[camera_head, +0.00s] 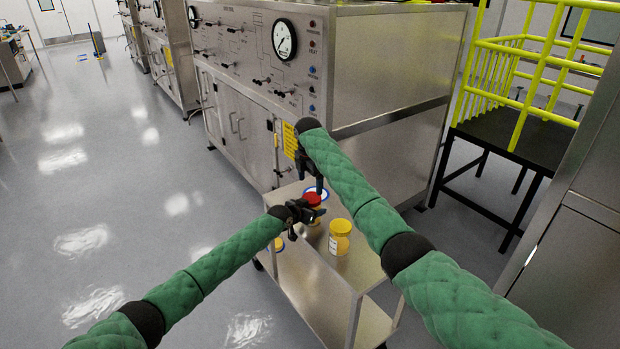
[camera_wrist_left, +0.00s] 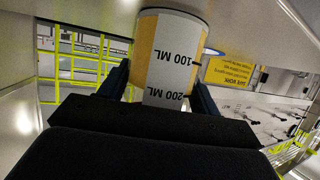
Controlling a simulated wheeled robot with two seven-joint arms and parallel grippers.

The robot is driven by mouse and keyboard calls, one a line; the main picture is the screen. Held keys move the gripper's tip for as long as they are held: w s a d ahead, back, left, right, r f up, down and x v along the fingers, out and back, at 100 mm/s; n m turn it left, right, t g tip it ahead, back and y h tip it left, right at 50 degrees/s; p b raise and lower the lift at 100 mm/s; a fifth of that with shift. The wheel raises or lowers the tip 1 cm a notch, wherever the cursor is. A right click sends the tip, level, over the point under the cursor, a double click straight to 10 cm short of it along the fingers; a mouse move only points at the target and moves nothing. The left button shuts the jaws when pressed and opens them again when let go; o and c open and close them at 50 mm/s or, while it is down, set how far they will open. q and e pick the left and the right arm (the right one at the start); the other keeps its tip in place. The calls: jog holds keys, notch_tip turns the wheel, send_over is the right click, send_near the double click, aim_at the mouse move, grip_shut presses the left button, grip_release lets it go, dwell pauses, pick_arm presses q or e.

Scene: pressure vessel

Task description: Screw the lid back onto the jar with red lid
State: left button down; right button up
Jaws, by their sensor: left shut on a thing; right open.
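My left gripper (camera_head: 308,212) is shut on a yellow jar with a white label (camera_wrist_left: 170,48), seen close up between its fingers in the left wrist view. In the head view this jar is mostly hidden by the left gripper. A red lid (camera_head: 312,198) shows at the jar's top; I cannot tell whether it is seated or threaded. My right gripper (camera_head: 312,179) is open, pointing down just above the red lid. I cannot tell whether it touches the lid.
The jars are over a metal cart (camera_head: 318,272). A jar with a yellow lid (camera_head: 340,238) stands close on the right. A blue-and-white rim (camera_head: 318,192) shows behind the red lid. A steel control cabinet (camera_head: 240,110) stands behind the cart. Open floor (camera_head: 130,190) lies left.

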aim_at(310, 197)
jog(key=shift+w+d+f, duration=0.1)
jog(key=shift+w+f, duration=0.05)
jog(key=shift+f, duration=3.15)
jog(key=shift+c, duration=0.5)
jog(key=c, duration=0.9)
jog(key=shift+m, duration=1.7)
jog(key=o, duration=1.1)
